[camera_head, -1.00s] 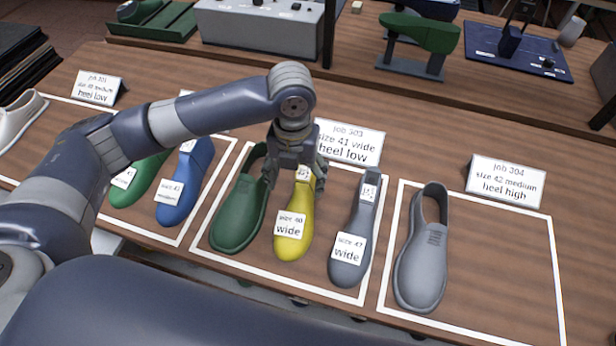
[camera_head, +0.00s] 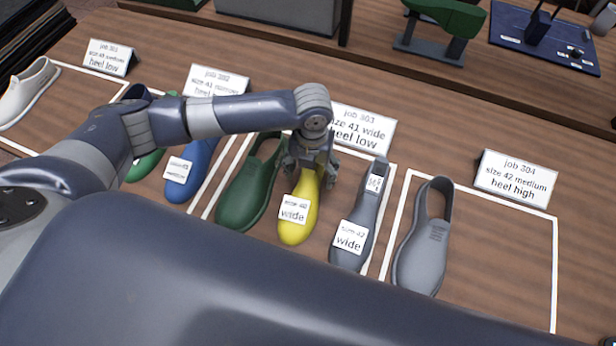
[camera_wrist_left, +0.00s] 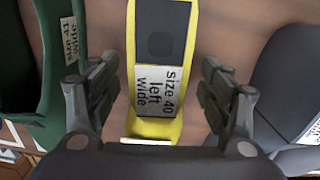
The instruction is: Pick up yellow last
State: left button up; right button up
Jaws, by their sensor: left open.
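The yellow last (camera_head: 300,222) lies on the table between a green shoe and a grey last, with a white label reading "size 40 wide". My left gripper (camera_head: 305,178) is over its upper end and hides that part in the head view. In the left wrist view the yellow last (camera_wrist_left: 185,30) runs between my open fingers (camera_wrist_left: 155,95), with its label "size 40 left wide" facing me. A gap shows on both sides between the fingers and the last. My right gripper does not show.
The green shoe (camera_head: 250,190) stands close left of the yellow last, the grey last (camera_head: 362,215) close right. A blue last (camera_head: 195,165) and a grey shoe (camera_head: 425,250) lie farther out. The sign card "job 303" (camera_head: 362,130) stands just behind my gripper.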

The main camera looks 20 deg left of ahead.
pick_arm(q)
jog(key=shift+s+f, duration=0.1)
jog(key=shift+f, duration=0.7)
jog(key=shift+c, duration=0.8)
jog(key=c, duration=0.5)
jog(key=shift+r, duration=0.1)
jog(key=c, duration=1)
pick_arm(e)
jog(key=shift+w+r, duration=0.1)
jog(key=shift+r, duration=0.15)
